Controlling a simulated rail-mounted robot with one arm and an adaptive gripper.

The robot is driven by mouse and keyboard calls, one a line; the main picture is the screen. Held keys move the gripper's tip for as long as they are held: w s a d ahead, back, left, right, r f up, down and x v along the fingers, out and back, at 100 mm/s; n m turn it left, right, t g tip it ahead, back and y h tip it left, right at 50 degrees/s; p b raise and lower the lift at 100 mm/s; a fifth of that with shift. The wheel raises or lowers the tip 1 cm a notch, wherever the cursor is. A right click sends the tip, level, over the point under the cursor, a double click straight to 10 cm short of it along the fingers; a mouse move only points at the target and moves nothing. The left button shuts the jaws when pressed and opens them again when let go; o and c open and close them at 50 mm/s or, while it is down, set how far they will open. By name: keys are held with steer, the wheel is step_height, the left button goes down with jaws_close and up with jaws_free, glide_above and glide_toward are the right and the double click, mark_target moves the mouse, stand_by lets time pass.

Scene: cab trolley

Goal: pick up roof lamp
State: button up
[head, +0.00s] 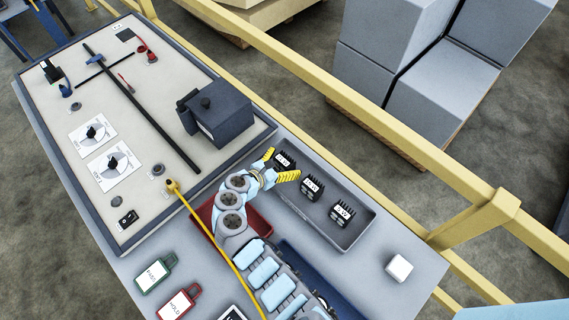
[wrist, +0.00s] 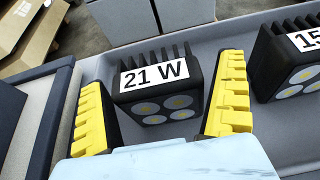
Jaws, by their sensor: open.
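Three black roof lamps with finned backs and white wattage labels stand in a row in the grey tray (head: 365,232). The lamp labelled 21 W (wrist: 160,98) is at the row's upper left end (head: 285,158) in the head view. Its four-part light face shows in the wrist view. A second lamp (head: 311,187), whose label begins with 15, is at the wrist view's right edge (wrist: 291,62). The third lamp (head: 342,213) has a label too small to read surely. My gripper (head: 279,165) is open, its yellow fingers on either side of the 21 W lamp (wrist: 163,80).
A dark blue-grey box (head: 220,115) stands on the panel board left of the tray. A red tray (head: 205,215) lies under my arm. A white cube (head: 399,267) sits right of the tray. A yellow rail (head: 330,95) runs behind the trolley.

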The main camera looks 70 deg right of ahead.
mark_target(285, 159)
steer(key=c, duration=1.2)
steer(key=shift+c, duration=0.2)
steer(key=shift+r, duration=0.55)
step_height(285, 159, up, 2)
steer(key=shift+r+p, duration=0.25)
steer(key=shift+p, duration=0.25)
steer(key=s+a+r+p, duration=0.3)
steer(key=s+a+r, duration=0.5)
steer(key=s, duration=0.3)
steer(key=shift+a+r, duration=0.3)
steer(key=shift+r, duration=0.4)
